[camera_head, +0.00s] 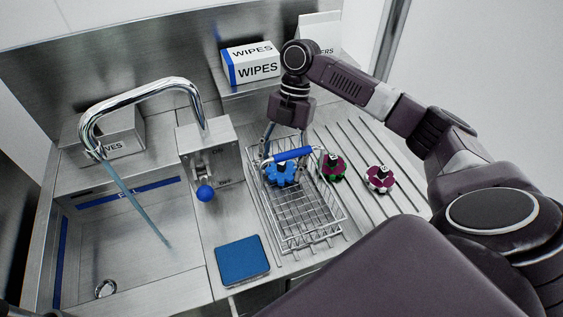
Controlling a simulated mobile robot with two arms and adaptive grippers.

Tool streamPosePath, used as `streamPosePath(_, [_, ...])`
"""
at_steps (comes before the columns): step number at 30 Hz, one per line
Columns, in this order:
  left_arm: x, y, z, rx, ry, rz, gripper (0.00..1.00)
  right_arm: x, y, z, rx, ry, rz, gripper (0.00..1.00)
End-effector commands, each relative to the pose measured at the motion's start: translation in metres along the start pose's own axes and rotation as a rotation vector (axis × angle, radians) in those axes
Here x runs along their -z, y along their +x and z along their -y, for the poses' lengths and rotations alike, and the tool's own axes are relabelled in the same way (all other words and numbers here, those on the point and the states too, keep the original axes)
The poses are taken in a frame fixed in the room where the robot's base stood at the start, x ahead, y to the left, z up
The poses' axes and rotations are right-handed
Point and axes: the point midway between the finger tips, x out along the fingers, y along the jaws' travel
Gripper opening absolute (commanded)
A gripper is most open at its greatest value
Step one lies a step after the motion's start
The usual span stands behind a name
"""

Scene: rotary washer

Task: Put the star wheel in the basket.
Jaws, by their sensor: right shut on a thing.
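A wire basket (311,213) with a blue handle bar (293,154) stands on the counter beside the sink. A blue star wheel (281,174) shows inside the basket's outline at its back end, under the handle; whether it touches the basket floor I cannot tell. My right gripper (281,152) points down over this end, its fingers around the wheel's top and partly hidden by the handle. It looks shut on the blue star wheel. A green and purple star wheel (333,169) and a magenta and white one (380,179) stand right of the basket.
A sink (115,235) with a curved tap (140,92) lies left. A box with a blue-knobbed lever (205,193) stands between sink and basket. A blue pad (242,260) lies in front. The ribbed drainboard right is partly free.

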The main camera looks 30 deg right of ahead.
Motion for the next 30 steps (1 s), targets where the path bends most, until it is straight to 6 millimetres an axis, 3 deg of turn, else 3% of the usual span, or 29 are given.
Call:
streamPosePath(7, [0.0,0.0,0.0,0.0,0.001,0.0,0.28,0.0,0.001,0.0,0.0,0.0,-0.001,0.33])
streamPosePath(8, [0.0,0.0,0.0,0.0,0.001,0.001,0.28,-0.001,0.002,0.0,0.0,0.0,0.0,0.58])
streamPosePath(12, [0.0,0.0,0.0,-0.001,0.001,0.001,0.28,0.0,0.001,0.0,0.0,0.0,0.0,0.73])
streamPosePath(23, [0.0,0.001,-0.001,-0.001,0.002,0.001,0.28,0.001,-0.002,0.0,-0.001,-0.001,0.0,0.74])
streamPosePath(30, [-0.001,0.007,-0.001,-0.001,0.002,0.001,0.28,-0.001,-0.04,-0.002,-0.006,0.0,0.002,0.74])
